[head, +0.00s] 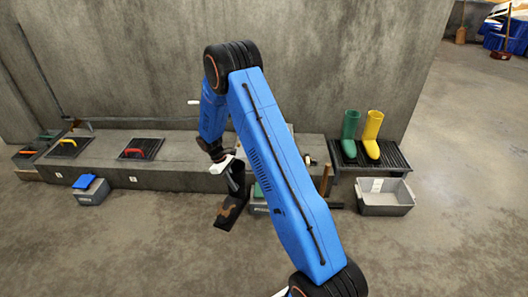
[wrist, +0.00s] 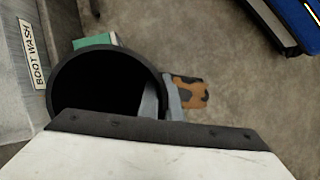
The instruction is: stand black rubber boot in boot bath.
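The black rubber boot (head: 229,212) with brown muddy patches is on or just above the floor in front of the ledge. In the wrist view I look down into its round opening (wrist: 100,85), with the muddy toe (wrist: 190,92) to the right. My gripper (wrist: 160,100) is at the top of the shaft, one finger inside the opening and one outside, close together on the rim. Right of the boot, a grey box (head: 258,208) with something green is partly hidden by my arm. An open grey tub (head: 398,209) stands farther right. No readable label identifies the boot bath.
A "BOOT WASH" label (wrist: 40,57) shows beside the boot. A rack (head: 395,158) holds green (head: 349,135) and yellow (head: 372,136) boots. A grey box with a blue top (head: 91,190) stands left by the concrete ledge (head: 180,178). The front floor is clear.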

